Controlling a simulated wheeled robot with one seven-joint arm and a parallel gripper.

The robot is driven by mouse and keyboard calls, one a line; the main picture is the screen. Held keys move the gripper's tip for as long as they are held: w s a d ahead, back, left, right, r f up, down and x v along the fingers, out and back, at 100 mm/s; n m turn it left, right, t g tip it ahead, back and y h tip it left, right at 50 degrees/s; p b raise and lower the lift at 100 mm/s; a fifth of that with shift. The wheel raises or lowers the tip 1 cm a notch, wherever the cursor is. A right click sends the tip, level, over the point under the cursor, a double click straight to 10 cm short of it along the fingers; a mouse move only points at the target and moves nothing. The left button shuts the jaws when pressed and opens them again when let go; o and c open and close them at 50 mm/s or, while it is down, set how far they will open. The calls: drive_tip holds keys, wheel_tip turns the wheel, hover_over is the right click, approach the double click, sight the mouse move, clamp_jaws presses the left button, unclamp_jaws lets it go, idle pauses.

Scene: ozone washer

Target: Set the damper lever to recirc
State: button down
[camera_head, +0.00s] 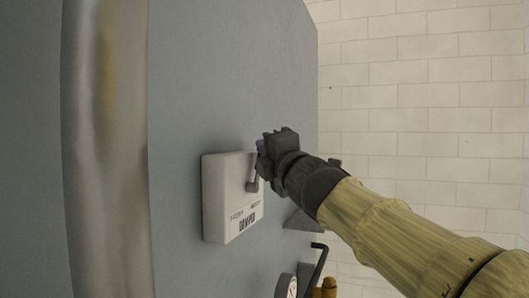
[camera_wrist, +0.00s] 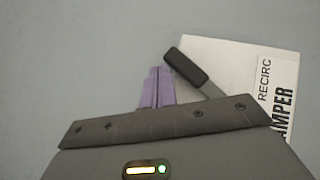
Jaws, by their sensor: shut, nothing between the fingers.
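The damper box (camera_head: 222,200) is a white box on the blue-grey panel, left of my gripper in the head view. In the wrist view the damper plate (camera_wrist: 232,62) carries the printed words RECIRC and part of DAMPER. The damper lever (camera_wrist: 187,68) has a dark grip on a grey arm and slants up and left, its grip end at the plate's left edge. The lever (camera_head: 254,180) also shows in the head view beside my gripper. My gripper (camera_wrist: 158,72) has purple fingers, shut and empty, just left of the lever's grip. Whether they touch it cannot be told.
The blue-grey panel (camera_head: 180,110) is bare above the box. A gauge (camera_head: 287,286), a black bent pipe (camera_head: 318,262) and a yellow fitting (camera_head: 328,288) are at the bottom. A pale brick wall (camera_head: 430,90) stands behind. A large pale cylinder (camera_head: 105,150) runs down the left side.

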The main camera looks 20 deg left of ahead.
drive_tip(key=shift+w+f, duration=0.15)
drive_tip(key=shift+w, duration=0.55)
drive_tip(key=shift+w+d, duration=0.1)
drive_tip(key=s+d+r+p, duration=0.5)
drive_tip(key=s+d+r, duration=0.1)
drive_tip(key=s+r, duration=0.1)
drive_tip(key=shift+s+d+r, duration=0.15)
drive_tip(key=shift+s, duration=0.75)
